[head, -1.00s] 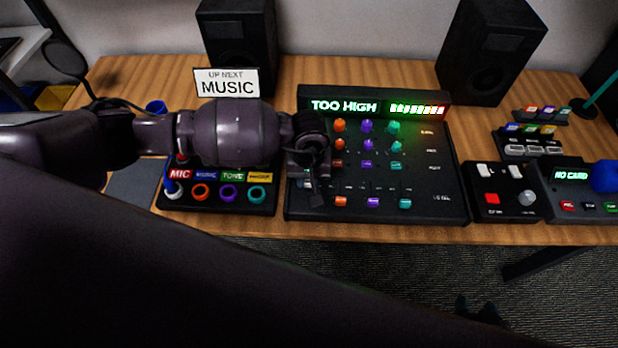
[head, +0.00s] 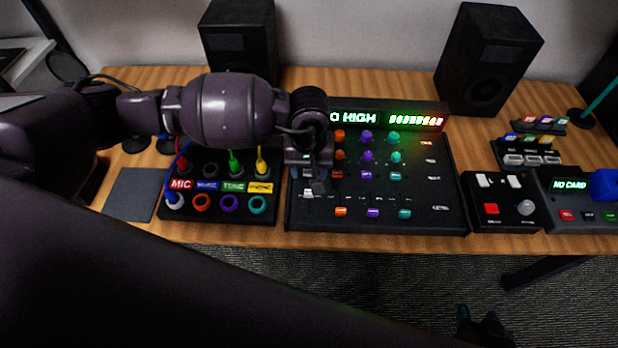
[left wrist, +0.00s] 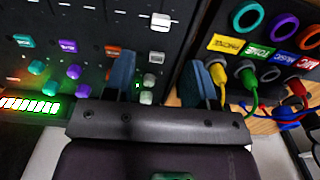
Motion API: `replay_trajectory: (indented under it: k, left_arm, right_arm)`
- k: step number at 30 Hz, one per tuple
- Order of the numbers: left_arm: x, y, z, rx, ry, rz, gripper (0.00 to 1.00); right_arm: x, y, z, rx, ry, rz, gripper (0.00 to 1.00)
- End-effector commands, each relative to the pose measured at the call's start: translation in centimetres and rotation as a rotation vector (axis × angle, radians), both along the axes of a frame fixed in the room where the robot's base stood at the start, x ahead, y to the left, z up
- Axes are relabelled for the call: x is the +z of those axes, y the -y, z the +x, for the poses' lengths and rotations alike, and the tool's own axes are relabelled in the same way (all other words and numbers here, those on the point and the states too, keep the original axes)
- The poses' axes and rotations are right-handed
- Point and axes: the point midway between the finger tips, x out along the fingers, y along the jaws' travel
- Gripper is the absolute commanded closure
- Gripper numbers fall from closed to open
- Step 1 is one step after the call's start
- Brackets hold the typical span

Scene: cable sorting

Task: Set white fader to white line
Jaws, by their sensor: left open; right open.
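The white fader cap (head: 307,194) sits at the left end of the fader row on the black mixer (head: 436,208). It also shows in the left wrist view (left wrist: 160,22), ahead of the fingers. I cannot make out its white line clearly. My left gripper (head: 318,180) is open over the mixer's left side, just behind the white fader. In the left wrist view its two blue-grey fingers (left wrist: 163,80) are apart, with a white knob (left wrist: 146,97) visible between them. My right gripper (head: 478,314) appears as a dark, open shape low at the right, away from the table.
A cable patch box (head: 215,212) stands left of the mixer, with cables plugged in. A small switch box (head: 507,217) and a card unit (head: 577,210) stand right. Speakers (head: 487,58) are behind. The mixer display (head: 357,118) is partly hidden, showing "O HIGH".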

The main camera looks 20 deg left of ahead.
Motion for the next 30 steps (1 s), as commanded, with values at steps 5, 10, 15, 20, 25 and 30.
replay_trajectory:
  k: [5,10,15,20,25,30]
  left_arm:
    - [1.9,0.0,0.0,-0.002,0.001,0.000,0.49]
    - [2.5,0.0,0.0,0.000,-0.002,0.000,0.49]
    - [2.5,0.0,0.0,0.000,-0.002,-0.001,0.49]
    - [2.5,0.0,0.0,0.000,-0.001,0.000,0.49]
    - [2.5,0.0,0.0,0.000,-0.001,0.000,0.49]
    - [2.5,0.0,0.0,0.000,-0.002,-0.001,0.49]
  right_arm:
    - [0.0,0.0,0.0,0.000,-0.001,0.000,0.49]
    - [0.0,0.0,0.0,0.000,-0.002,0.000,0.49]
    - [-0.1,0.0,0.0,0.000,-0.002,0.000,0.49]
    - [-0.1,0.0,0.0,0.000,-0.002,0.000,0.49]
    - [-0.1,0.0,0.0,-0.001,-0.002,0.001,0.49]
    - [0.1,-0.1,0.2,0.001,0.003,0.002,0.49]
